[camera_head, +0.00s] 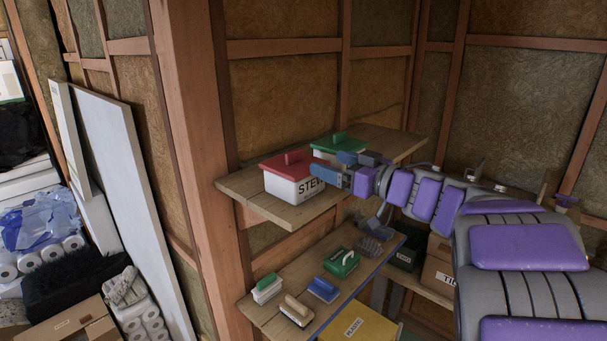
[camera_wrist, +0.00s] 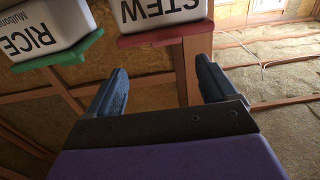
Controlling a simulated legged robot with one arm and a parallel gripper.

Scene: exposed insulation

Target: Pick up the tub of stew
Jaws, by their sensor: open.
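The tub of stew (camera_head: 292,184) is a white box with a red lid and a red handle, lettered STEW. It stands on the upper wooden shelf in the head view. In the wrist view the tub of stew (camera_wrist: 160,12) appears upside down at the top, beyond the fingertips. My gripper (camera_head: 333,172) is at the tub's right side in the head view. In the wrist view my gripper (camera_wrist: 160,75) has its two blue fingers wide apart with nothing between them. I cannot tell whether a finger touches the tub.
A green-lidded tub (camera_head: 325,147), lettered RICE in the wrist view (camera_wrist: 40,35), stands close behind the stew. The upper shelf (camera_head: 240,187) has bare board at its left end. Brushes, including a green one (camera_head: 341,262), lie on the lower shelf (camera_head: 262,313). A wooden post (camera_head: 190,130) stands left.

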